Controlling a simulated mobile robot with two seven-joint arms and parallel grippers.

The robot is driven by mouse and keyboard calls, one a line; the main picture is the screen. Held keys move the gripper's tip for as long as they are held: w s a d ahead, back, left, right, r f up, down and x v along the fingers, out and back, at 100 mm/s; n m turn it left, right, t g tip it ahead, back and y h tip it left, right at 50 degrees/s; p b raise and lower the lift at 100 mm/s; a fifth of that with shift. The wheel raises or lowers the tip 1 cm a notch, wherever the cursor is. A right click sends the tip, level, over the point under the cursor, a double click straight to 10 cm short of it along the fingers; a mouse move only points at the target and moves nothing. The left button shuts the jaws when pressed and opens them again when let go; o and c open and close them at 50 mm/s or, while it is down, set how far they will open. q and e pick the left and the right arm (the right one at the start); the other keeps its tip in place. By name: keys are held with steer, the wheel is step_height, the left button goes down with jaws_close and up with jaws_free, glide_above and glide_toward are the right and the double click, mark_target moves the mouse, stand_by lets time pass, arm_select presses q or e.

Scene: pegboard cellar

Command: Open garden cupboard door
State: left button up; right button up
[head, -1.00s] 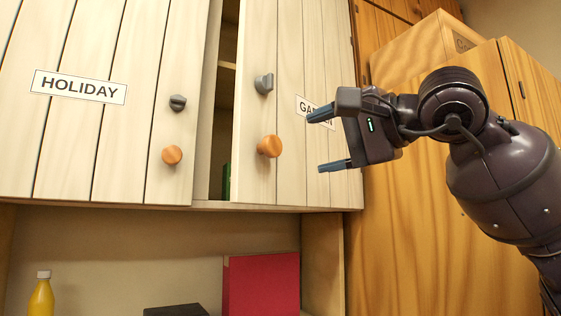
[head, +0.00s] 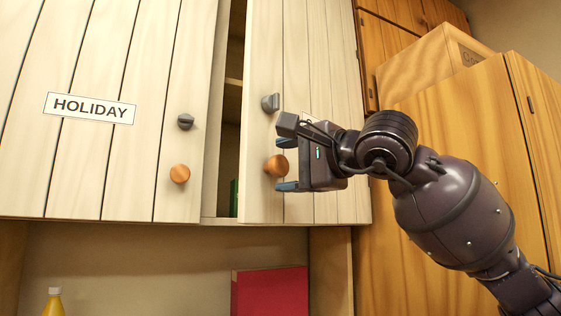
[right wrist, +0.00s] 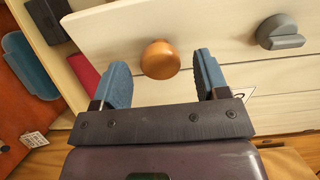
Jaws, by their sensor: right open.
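The garden cupboard door (head: 262,55) is pale wood planks and stands slightly ajar, with a dark gap along its left edge. Its label is mostly hidden behind my right gripper. It has a round orange wooden knob (head: 275,166) and a grey latch knob (head: 270,103) above it. My right gripper (head: 283,168) is open, its blue fingers above and below the orange knob in the head view. In the right wrist view, the orange knob (right wrist: 160,60) sits between the two open fingertips (right wrist: 161,72), with gaps on both sides. My left gripper is not in view.
The HOLIDAY door (head: 120,150), with its own orange knob (head: 180,174), is shut to the left. Below are a red box (head: 270,291) and a yellow bottle (head: 54,302). A tall wooden cabinet (head: 440,260) stands at the right.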

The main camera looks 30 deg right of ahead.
steer(key=shift+x, duration=1.1)
steer(key=shift+c, duration=0.5)
jaws_close()
